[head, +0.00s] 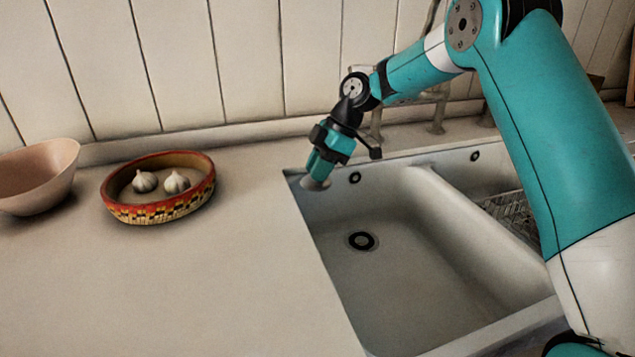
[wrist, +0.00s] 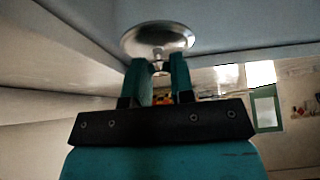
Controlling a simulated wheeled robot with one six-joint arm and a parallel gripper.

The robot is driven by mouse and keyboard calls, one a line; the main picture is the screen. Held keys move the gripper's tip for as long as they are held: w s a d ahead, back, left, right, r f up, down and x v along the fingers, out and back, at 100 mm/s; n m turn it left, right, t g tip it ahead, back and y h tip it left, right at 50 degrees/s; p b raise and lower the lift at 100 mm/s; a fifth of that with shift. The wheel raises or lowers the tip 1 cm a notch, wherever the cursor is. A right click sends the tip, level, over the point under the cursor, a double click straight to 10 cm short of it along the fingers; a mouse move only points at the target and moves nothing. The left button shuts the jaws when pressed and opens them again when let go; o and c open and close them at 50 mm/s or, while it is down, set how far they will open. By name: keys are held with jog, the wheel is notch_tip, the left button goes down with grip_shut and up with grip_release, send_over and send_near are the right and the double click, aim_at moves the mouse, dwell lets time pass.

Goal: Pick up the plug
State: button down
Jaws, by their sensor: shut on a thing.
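The plug (wrist: 158,36) is a round, shiny metal disc with a short stem below it in the wrist view. My gripper (wrist: 159,72) is shut on its stem between the two teal fingers. In the head view my gripper (head: 318,178) is over the back left corner of the sink, and the plug (head: 314,184) shows as a pale disc at the fingertips. I cannot tell whether the plug touches the sink rim.
The white sink (head: 400,215) has a left basin with a dark-ringed drain (head: 361,241) and a right basin with a wire rack (head: 513,220). A patterned bowl (head: 157,214) with two garlic bulbs and a pink bowl (head: 38,178) stand on the left counter. The front counter is clear.

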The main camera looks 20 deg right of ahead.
jog(key=shift+r, duration=0.4)
jog(key=shift+r+p, duration=2.15)
jog(key=shift+r, duration=0.35)
